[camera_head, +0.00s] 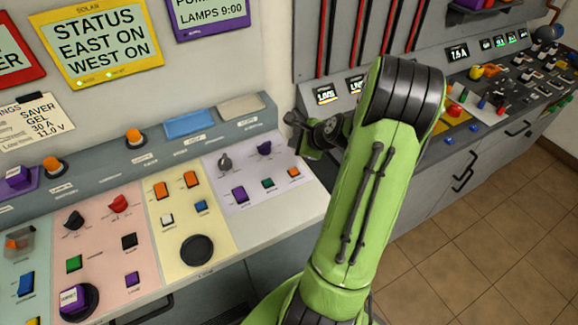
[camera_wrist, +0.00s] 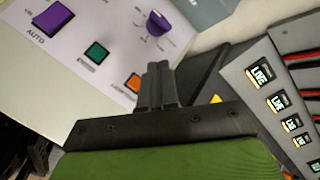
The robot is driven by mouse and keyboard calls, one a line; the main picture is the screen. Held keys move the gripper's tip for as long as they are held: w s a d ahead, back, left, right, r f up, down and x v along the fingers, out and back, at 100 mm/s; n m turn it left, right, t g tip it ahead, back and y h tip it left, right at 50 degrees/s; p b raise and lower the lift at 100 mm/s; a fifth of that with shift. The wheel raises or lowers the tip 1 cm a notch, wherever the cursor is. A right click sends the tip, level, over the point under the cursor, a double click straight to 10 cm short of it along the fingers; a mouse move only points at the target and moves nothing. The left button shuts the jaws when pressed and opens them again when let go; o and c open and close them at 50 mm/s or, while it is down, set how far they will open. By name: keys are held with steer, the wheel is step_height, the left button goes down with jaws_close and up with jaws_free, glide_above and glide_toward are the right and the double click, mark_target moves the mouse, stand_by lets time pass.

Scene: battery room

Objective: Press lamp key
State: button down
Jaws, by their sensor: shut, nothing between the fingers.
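The lilac panel (camera_head: 222,207) at the right end of the sloped console carries a purple key (camera_head: 240,194), a small green key (camera_head: 268,183) and an orange key (camera_head: 293,172). The same keys show in the wrist view: purple (camera_wrist: 53,18) marked AUTO, green (camera_wrist: 97,51) and orange (camera_wrist: 132,82). The smaller labels are too blurred to read, so I cannot tell which is the lamp key. My gripper (camera_head: 291,131) is over the panel's right edge. In the wrist view my shut, empty fingers (camera_wrist: 156,72) appear just right of the orange key.
A dark knob (camera_head: 225,163) and a purple knob (camera_head: 265,148) sit behind the keys. The yellow panel (camera_head: 172,257) on the left has more keys and a round black button (camera_head: 197,250). Lit displays (camera_head: 327,96) stand on a raised unit right of my gripper.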

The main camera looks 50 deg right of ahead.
mark_target(296, 173)
step_height(296, 173, down, 9)
steer(key=b, duration=0.7)
steer(key=shift+d+b, duration=0.1)
steer(key=shift+b, duration=0.2)
steer(key=shift+f, duration=0.1)
stand_by(1.4)
steer(key=shift+f, duration=0.3)
steer(key=shift+f+b, duration=0.5)
steer(key=shift+b, duration=0.05)
stand_by(0.4)
steer(key=shift+r+p, duration=0.9)
steer(key=shift+r, duration=0.05)
